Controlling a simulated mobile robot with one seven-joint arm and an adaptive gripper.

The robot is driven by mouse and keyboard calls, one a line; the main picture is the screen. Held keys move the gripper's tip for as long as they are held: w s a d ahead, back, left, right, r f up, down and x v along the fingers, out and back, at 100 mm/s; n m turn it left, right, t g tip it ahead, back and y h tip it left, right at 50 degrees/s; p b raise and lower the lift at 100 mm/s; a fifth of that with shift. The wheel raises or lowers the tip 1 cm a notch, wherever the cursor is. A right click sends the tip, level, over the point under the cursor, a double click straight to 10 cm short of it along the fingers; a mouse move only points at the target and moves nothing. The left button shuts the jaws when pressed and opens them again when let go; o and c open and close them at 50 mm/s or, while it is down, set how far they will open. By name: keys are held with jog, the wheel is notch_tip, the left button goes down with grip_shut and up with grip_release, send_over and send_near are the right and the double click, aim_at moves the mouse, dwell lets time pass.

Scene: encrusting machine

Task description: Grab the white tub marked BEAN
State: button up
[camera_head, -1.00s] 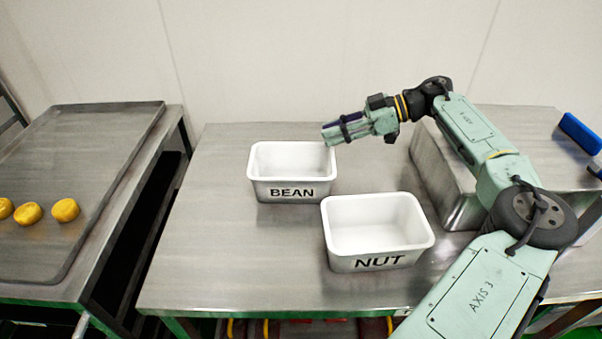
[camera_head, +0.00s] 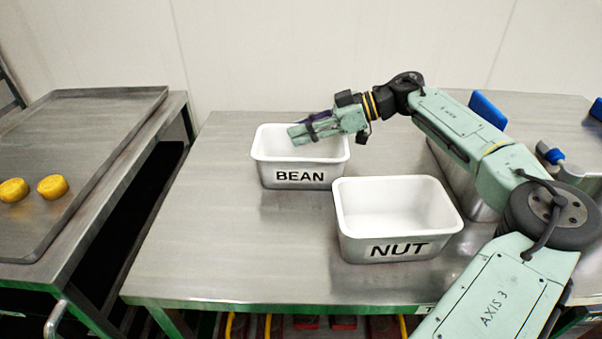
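The white tub marked BEAN (camera_head: 300,176) stands upright on the steel table, left of the middle of the view. Its inside looks white and empty where I can see it. My gripper (camera_head: 296,135) reaches in from the right and shows over the tub's opening, pointing left. It hides part of the tub's back and right rim. I cannot tell whether it touches the rim. The fingers are seen from the side, so their gap is not clear. Nothing shows held in them.
A white tub marked NUT (camera_head: 397,249) stands just right of and in front of the BEAN tub. A steel tray (camera_head: 100,125) with yellow pieces (camera_head: 52,186) lies on another table at left. The steel table (camera_head: 215,240) is clear left of the tubs. Blue-topped items stand at right.

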jog(key=shift+a, duration=0.1)
jog(key=shift+c, duration=0.3)
grip_shut()
dwell(0.5)
